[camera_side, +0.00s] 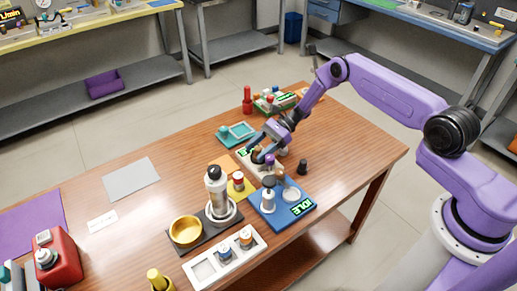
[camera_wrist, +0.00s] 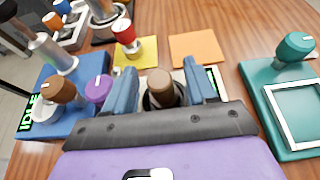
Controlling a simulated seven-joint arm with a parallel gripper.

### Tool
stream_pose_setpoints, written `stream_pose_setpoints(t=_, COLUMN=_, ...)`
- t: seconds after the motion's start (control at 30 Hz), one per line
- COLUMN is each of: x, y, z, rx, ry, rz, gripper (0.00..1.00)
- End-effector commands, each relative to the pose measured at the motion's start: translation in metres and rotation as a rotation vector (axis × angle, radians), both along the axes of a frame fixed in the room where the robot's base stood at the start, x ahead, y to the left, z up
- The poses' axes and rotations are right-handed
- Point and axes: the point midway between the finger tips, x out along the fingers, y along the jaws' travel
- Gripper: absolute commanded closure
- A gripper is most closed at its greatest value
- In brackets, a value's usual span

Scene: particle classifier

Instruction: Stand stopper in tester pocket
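My gripper (camera_wrist: 161,88) has its two blue fingers apart, one on each side of a brown-topped stopper-like piece (camera_wrist: 162,86). A gap shows between each finger and the piece. The piece stands upright in a dark round pocket of a pale device (camera_wrist: 216,80) with a green display, which looks like the tester. In the side view my gripper (camera_side: 267,152) is low over this device (camera_side: 243,153), and the arm partly hides it. I cannot tell whether the piece rests fully at the bottom of the pocket.
Beside it stands a blue station (camera_side: 268,219) with a display, a grey cylinder, and brown and purple knobs (camera_wrist: 98,89). A red-capped jar (camera_side: 237,180) is on a yellow square. A teal tray (camera_wrist: 284,145) lies opposite. A small black piece (camera_side: 303,166) stands on the open table.

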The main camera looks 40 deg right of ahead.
Motion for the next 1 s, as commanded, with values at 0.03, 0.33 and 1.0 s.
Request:
stream_pose_setpoints(t=0.03, x=0.000, y=0.000, z=0.000, rx=0.000, ry=0.000, rz=0.000, gripper=0.44)
stream_pose_setpoints(t=0.33, x=0.001, y=-0.013, z=0.008, rx=0.000, ry=-0.002, rz=-0.004, gripper=0.44)
stream_pose_setpoints(t=1.0, x=0.000, y=-0.109, z=0.048, rx=-0.001, ry=0.000, rz=0.000, gripper=0.44)
